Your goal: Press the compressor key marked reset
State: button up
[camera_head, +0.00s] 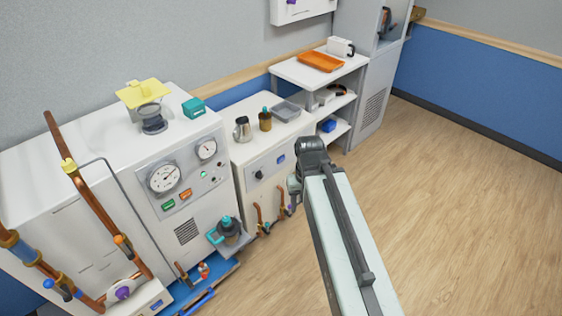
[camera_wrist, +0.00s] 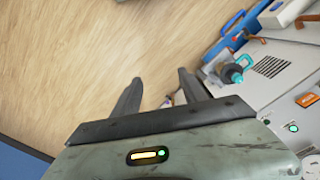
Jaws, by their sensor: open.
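The white compressor cabinet (camera_head: 190,225) stands at the left in the head view, with two round gauges on its front. Below the gauges are a green key (camera_head: 168,205) and an orange key (camera_head: 185,194). Their markings are too small to read.
A teal-topped flask (camera_head: 229,228) stands on a small shelf jutting from the cabinet front. Copper pipes (camera_head: 90,205) run at the far left. A white counter (camera_head: 262,150) with a jug stands beside the cabinet. The wooden floor (camera_head: 455,190) at the right is clear.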

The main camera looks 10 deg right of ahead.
grip_shut()
jog(key=shift+d, duration=0.15)
dwell(1.5)
